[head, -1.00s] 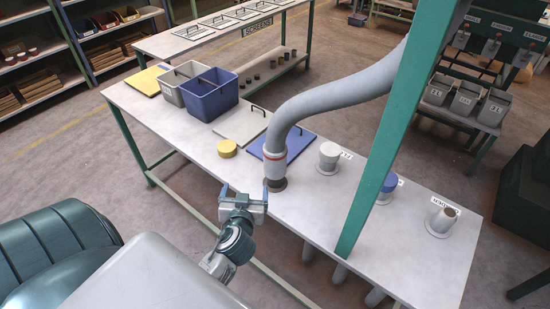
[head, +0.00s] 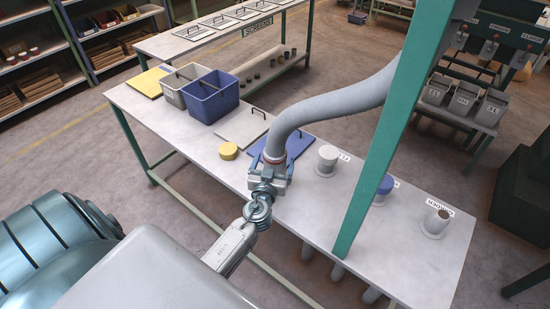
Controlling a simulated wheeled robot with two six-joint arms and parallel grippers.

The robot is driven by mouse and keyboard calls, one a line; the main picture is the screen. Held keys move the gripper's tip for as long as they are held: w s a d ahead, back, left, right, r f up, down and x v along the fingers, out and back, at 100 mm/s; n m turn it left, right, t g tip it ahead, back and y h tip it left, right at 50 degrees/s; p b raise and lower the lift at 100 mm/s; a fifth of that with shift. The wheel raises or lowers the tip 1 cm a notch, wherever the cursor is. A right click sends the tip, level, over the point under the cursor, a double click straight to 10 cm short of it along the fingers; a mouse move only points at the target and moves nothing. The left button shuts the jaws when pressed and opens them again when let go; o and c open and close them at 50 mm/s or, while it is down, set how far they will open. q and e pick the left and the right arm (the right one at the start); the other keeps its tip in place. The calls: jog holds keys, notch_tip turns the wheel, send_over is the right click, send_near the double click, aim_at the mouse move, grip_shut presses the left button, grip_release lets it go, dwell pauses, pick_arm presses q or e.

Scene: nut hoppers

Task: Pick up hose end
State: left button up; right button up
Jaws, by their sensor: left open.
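The grey hose (head: 330,104) hangs down from the upper right. My right gripper is out of view.
A green post (head: 385,150) rises right of the hose. White ports (head: 327,160) stand along the table (head: 310,225). A yellow cap (head: 228,151), a blue lid (head: 296,147), a grey lid (head: 244,126) and a blue bin (head: 211,99) lie left and behind.

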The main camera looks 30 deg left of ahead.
pick_arm(q)
jog(key=shift+p+x, duration=0.35)
jog(key=shift+x, duration=1.2)
jog(key=shift+d, duration=0.1)
jog(key=shift+s, duration=0.1)
jog(key=shift+c, duration=0.4)
jog(key=c, duration=1.1)
jog(key=shift+c, duration=0.2)
